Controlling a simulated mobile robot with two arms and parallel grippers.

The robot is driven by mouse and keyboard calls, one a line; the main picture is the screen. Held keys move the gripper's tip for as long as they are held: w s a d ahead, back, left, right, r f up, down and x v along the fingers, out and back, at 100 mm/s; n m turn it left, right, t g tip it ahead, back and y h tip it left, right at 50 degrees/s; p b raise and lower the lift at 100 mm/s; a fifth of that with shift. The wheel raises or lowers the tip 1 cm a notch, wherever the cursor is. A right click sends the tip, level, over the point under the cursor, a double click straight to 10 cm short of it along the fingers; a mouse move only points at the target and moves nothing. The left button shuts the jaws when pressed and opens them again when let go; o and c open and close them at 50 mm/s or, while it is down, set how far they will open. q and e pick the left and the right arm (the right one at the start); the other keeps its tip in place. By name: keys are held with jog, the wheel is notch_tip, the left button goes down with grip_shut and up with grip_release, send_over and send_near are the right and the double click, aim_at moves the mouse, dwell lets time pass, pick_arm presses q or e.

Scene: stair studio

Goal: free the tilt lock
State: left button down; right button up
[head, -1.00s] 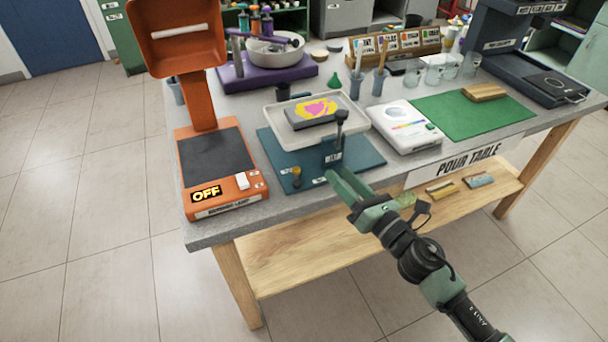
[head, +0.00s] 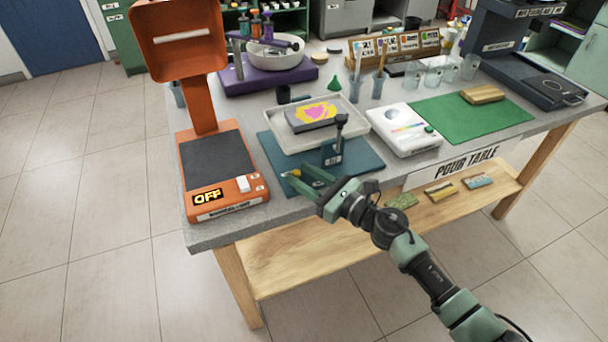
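A teal tilt base (head: 368,163) lies on the table and carries a pale tray (head: 277,133). A dark-knobbed upright lever (head: 341,122) stands on a small labelled block at the tray's front; its label is too small to read. A small yellow knob (head: 295,173) is at the base's front left. I cannot tell which of these is the tilt lock. My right gripper (head: 292,176) is low over the front of the base, its fingers apart and pointing left, with the yellow knob at its fingertips. Contact is unclear. My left gripper is out of view.
A canvas (head: 313,113) with a pink and yellow pattern lies on the tray. An orange lamp unit (head: 215,165) reading OFF stands left of the base. A white device (head: 405,130) and a green mat (head: 470,117) lie to the right.

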grip_shut()
jog(key=shift+t, duration=0.3)
jog(key=shift+s+r+m+t+h+p, duration=0.1)
jog(key=shift+s+m+t+h+p, duration=0.05)
jog(key=shift+m+t+h+p, duration=0.5)
jog(key=shift+s+r+m+t+h+p, duration=0.1)
jog(key=shift+m+t+h+p, duration=0.3)
jog(key=shift+m+h, duration=0.3)
jog(key=h, duration=0.1)
jog(key=m+t+h, duration=0.1)
jog(key=m+t+h+p, duration=0.1)
jog(key=h, duration=0.1)
jog(key=shift+s+d+f+m, duration=0.1)
jog(key=shift+s+f+m, duration=0.05)
jog(key=shift+s+m, duration=0.1)
jog(key=m+h, duration=0.1)
jog(key=h, duration=0.1)
jog(key=m+t+h, duration=0.1)
jog(key=h, duration=0.1)
jog(key=shift+s+m, duration=0.2)
jog(key=shift+m, duration=0.1)
jog(key=shift+s+m+h+b, duration=0.15)
jog(key=shift+m+h+b, duration=0.25)
jog(key=shift+m+h, duration=0.75)
jog(key=shift+s+m+h+b, duration=0.15)
jog(key=shift+m+h+b, duration=0.4)
jog(key=shift+h, duration=1.05)
jog(key=shift+d+m+h, duration=0.1)
jog(key=shift+m+h, duration=0.2)
